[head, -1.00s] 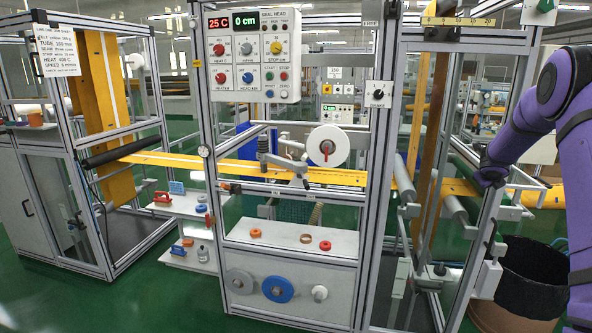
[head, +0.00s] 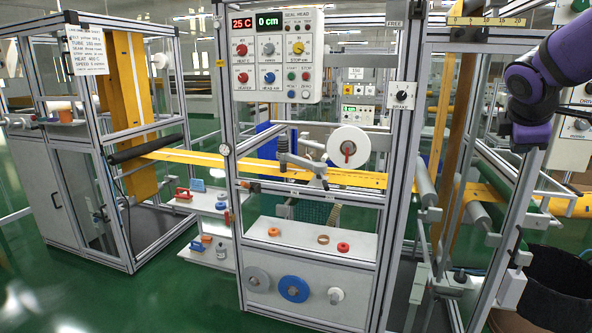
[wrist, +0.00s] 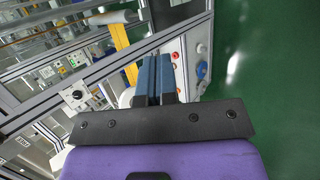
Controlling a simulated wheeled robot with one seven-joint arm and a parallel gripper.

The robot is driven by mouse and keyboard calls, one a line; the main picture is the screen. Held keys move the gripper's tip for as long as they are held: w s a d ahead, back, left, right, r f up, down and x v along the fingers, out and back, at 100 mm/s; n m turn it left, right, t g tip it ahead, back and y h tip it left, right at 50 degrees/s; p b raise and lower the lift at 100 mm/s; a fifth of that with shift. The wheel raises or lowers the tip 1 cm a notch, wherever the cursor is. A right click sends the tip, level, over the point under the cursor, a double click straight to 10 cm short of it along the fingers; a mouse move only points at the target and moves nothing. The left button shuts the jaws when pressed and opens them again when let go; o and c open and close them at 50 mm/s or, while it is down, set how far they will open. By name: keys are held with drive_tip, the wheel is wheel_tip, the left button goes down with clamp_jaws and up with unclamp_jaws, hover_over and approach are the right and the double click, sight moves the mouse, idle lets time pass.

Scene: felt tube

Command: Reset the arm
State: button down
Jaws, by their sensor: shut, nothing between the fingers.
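My purple arm reaches in from the right in the head view. My gripper (head: 520,143) hangs in front of the machine's right section, near the frame posts. In the wrist view my gripper (wrist: 154,62) has its two blue-grey fingers side by side, shut with nothing held. They stand out against the machine frame and green floor beyond. In the head view the fingers are small and partly hard to make out.
The metal-framed machine has a control panel (head: 278,55) reading 25 C and 0 cm. A yellow felt web (head: 215,163) runs across it. A white roll (head: 348,147) sits mid-frame. A dark bin (head: 570,290) stands at lower right. Green floor (wrist: 270,100) is open in front.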

drive_tip(key=s+a+f+m+y, duration=0.1)
drive_tip(key=s+a+m, duration=0.3)
drive_tip(key=s, duration=0.4)
drive_tip(key=s+a+f+m+y, duration=0.2)
drive_tip(key=s+a+m+y, duration=0.1)
drive_tip(key=s+a, duration=0.3)
drive_tip(key=s+a+f+m+g+y, duration=0.1)
drive_tip(key=s+a+m, duration=0.4)
drive_tip(key=s, duration=0.5)
drive_tip(key=shift+a+f+m+y, duration=0.2)
drive_tip(key=shift+f+m+y, duration=0.2)
drive_tip(key=shift+f+m, duration=0.1)
